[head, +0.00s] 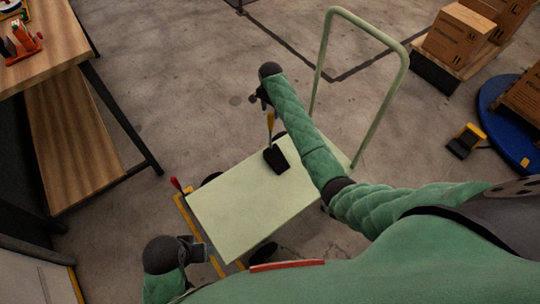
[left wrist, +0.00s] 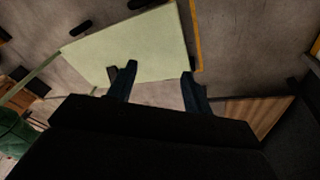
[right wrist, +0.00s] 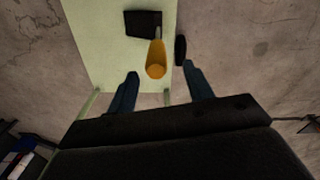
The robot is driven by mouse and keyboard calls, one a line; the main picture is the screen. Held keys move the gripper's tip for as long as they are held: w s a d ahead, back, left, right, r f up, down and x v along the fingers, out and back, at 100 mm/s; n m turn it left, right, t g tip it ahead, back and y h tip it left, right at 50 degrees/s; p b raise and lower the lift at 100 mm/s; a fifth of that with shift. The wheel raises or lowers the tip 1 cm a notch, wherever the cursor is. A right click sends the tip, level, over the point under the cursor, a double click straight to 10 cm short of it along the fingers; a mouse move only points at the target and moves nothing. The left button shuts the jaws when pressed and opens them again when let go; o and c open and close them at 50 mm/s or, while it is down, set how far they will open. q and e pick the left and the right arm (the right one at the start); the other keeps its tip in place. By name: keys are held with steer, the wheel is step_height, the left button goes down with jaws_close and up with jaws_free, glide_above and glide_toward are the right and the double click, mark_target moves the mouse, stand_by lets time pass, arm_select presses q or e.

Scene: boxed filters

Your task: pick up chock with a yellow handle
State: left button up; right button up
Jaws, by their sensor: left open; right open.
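The chock (head: 277,160) is a black block with a yellow handle (head: 270,124) rising from it. It rests on the pale green cart deck (head: 235,205), near its far edge. In the right wrist view the yellow handle (right wrist: 155,62) points toward the camera, lined up with the gap between my fingers, and the black block (right wrist: 143,24) lies beyond. My right gripper (head: 260,98) is open and empty, just above the handle's top; contact cannot be told. My left gripper (head: 197,249) is open and empty beside the deck's left end; its fingers show in the left wrist view (left wrist: 159,72).
The cart's tall green push handle (head: 322,60) stands right of my right arm. A wooden table (head: 45,40) is at upper left. A red handle (head: 176,185) shows by the deck's left corner. Boxes (head: 460,35) and a yellow-black object (head: 466,141) are at right.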

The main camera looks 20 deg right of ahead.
mark_target(271, 121)
steer(key=shift+s+r+m, duration=0.1)
steer(key=shift+m, duration=1.3)
steer(key=shift+f, duration=1.4)
step_height(271, 121, down, 4)
steer(key=shift+s+f+p, duration=0.1)
steer(key=shift+s+p, duration=0.05)
steer(key=shift+p, duration=0.4)
steer(key=shift+f, duration=0.45)
steer(key=shift+c, duration=0.8)
arm_select(q)
steer(key=shift+s+a+r, duration=0.4)
steer(key=shift+a+r, duration=0.25)
steer(key=shift+r, duration=0.2)
arm_select(e)
jaws_close()
steer(key=shift+r, duration=0.1)
